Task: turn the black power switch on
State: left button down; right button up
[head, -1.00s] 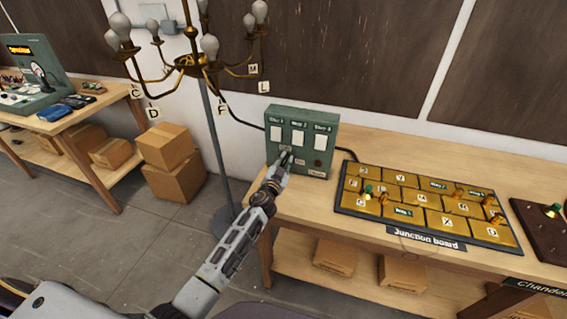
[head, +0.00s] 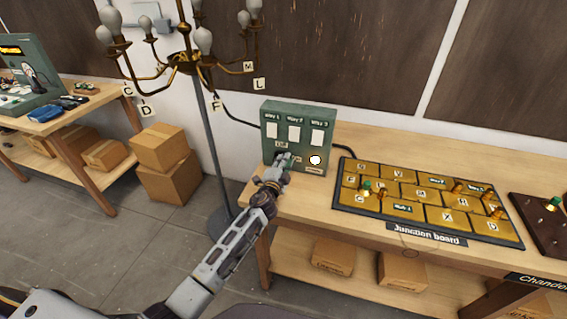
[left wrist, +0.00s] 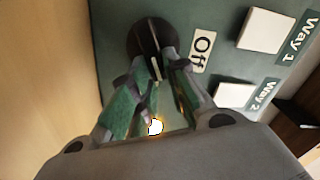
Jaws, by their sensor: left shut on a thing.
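The green switch box (head: 300,115) stands at the back left of the workbench, with three white switch plates marked Way 1, Way 2 and Way 3. The black power switch (left wrist: 149,36) is a round knob with a pale pointer line, beside an "Off" label (left wrist: 202,50). My left gripper (head: 282,162) is at the lower left of the box and hides the knob in the head view. In the left wrist view its fingers (left wrist: 165,70) are closed on the knob. A round indicator lamp (head: 315,160) on the box glows white. My right gripper is not in view.
The gold junction board (head: 430,232) lies on the bench to the right of the box. A brass chandelier (head: 186,62) hangs from a stand behind my left arm. Cardboard boxes (head: 162,150) stand on the floor at left.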

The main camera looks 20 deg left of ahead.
pick_arm(q)
jog(key=m, duration=0.2)
jog(key=f+m, duration=0.1)
jog(key=m, duration=0.1)
jog(key=shift+d+b, duration=0.15)
jog(key=shift+b, duration=0.25)
jog(key=shift+f+m, duration=0.2)
jog(key=shift+m, duration=0.4)
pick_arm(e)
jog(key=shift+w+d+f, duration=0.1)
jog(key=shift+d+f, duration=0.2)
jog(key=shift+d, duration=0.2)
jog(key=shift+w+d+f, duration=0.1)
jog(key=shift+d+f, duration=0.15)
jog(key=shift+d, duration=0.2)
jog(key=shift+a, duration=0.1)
pick_arm(q)
jog(key=c, duration=1.6)
grip_release()
jog(key=shift+o, duration=1.1)
jog(key=shift+r, duration=0.1)
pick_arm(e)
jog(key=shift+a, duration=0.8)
